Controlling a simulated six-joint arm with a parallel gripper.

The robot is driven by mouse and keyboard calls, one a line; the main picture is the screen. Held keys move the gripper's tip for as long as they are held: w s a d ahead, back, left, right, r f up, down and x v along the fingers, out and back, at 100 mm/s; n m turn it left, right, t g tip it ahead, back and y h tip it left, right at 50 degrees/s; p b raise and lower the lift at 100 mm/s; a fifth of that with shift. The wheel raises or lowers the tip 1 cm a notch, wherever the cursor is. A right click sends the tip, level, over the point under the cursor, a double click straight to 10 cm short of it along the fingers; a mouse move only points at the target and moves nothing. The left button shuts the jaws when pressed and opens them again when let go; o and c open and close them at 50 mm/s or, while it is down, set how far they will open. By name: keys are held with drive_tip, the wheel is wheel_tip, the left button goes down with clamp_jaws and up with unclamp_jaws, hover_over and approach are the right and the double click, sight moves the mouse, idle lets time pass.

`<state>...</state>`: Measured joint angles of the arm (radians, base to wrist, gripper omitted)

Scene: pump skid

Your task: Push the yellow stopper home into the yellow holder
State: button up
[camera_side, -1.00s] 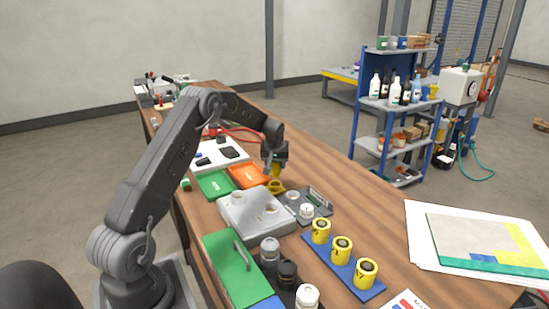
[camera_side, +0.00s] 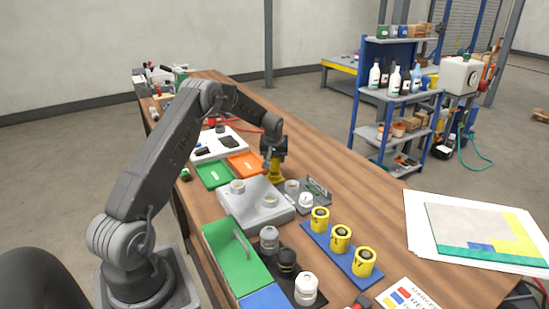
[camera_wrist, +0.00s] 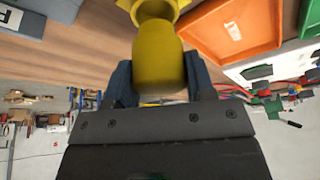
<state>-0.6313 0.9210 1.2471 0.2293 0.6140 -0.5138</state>
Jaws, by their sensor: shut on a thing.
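The yellow stopper (camera_wrist: 160,68) is held between the fingers of my gripper (camera_wrist: 158,85), which is shut on it. In the wrist view its far end meets the yellow holder (camera_wrist: 160,10), which is cut off by the top edge. In the side view my gripper (camera_side: 273,153) is above the holder (camera_side: 276,178), with the stopper between them, upright and in line with it. Stopper and holder blend into one yellow shape there, so I cannot tell how deep the stopper sits.
An orange tray (camera_side: 246,165) and a green tray (camera_side: 213,175) lie left of the holder. A grey block with round sockets (camera_side: 250,212) stands in front. Yellow labelled cylinders stand on a blue strip (camera_side: 328,260).

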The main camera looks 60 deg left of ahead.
sight(274, 165)
drive_tip(key=shift+f, duration=1.8)
idle(0.4)
drive_tip(key=o, duration=1.1)
drive_tip(key=v, duration=1.4)
